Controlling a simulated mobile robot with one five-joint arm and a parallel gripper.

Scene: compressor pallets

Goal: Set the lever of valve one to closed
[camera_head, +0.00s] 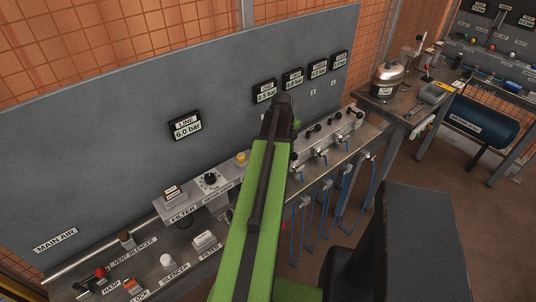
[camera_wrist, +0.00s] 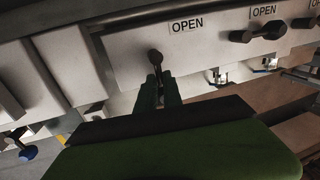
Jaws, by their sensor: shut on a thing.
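In the wrist view my gripper (camera_wrist: 158,92) is shut on a dark valve lever (camera_wrist: 155,58), the leftmost of those visible on the pale manifold. The lever's round pivot end shows above the fingers, and its arm runs down between them. The word OPEN stands on the panel just above right of it; the lever's number cannot be read. In the head view my green and black arm reaches to the left end of the manifold (camera_head: 345,125) and hides the gripper and the held lever.
To the right, a second dark lever (camera_wrist: 258,34) lies roughly sideways under its own OPEN label. Further levers and blue hoses (camera_head: 328,205) follow along the bench. The filter block (camera_head: 210,185) stands left of my arm. Pressure displays hang above, including a LINE display (camera_head: 185,125) reading 6.0 bar.

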